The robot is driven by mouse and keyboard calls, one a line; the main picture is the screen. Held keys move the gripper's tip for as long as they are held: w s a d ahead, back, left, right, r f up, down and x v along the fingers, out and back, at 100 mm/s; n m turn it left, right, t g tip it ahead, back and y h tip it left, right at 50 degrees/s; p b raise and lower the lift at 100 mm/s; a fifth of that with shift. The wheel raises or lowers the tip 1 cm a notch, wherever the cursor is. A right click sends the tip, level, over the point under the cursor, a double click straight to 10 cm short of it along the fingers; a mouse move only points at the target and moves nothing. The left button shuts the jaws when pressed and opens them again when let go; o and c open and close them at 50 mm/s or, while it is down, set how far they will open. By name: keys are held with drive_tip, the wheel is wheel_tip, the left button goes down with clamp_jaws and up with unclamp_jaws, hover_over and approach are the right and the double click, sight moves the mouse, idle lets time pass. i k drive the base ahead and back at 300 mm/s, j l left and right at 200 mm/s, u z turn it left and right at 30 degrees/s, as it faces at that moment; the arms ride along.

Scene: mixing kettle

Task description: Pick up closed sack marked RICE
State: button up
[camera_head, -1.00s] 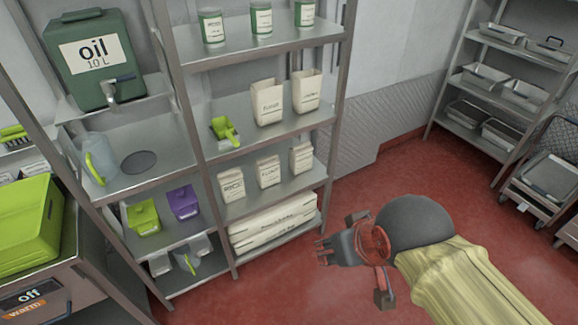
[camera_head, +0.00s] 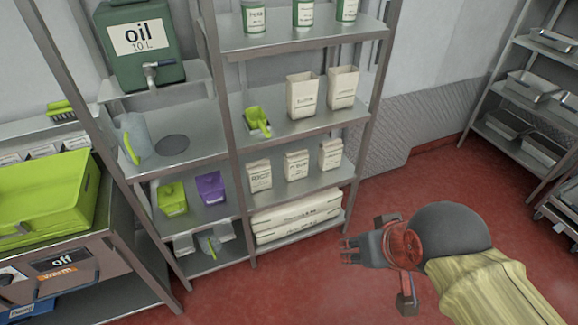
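Three small closed cream sacks stand in a row on the lower middle shelf. The left one (camera_head: 259,175) has dark lettering that looks like RICE, though it is small and blurred. The middle sack (camera_head: 296,166) and the right sack (camera_head: 331,154) have print too small to read. My gripper (camera_head: 346,250) is in front of the shelf unit, lower and to the right of the sacks. It points left, is empty, and its fingertips look apart. It touches none of the sacks.
Two open-topped bags (camera_head: 302,96) and a green scoop (camera_head: 257,121) are on the shelf above. Large flat sacks (camera_head: 297,217) lie on the bottom shelf. A metal shelf post (camera_head: 372,115) stands right of the sacks. The red floor (camera_head: 300,290) in front is clear.

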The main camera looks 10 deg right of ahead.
sight(259, 176)
drive_tip(key=i+j+u, duration=0.2)
drive_tip(key=i+j, duration=0.3)
drive_tip(key=i+j+u, duration=0.25)
drive_tip(key=i+j, duration=0.2)
drive_tip(key=i, duration=0.1)
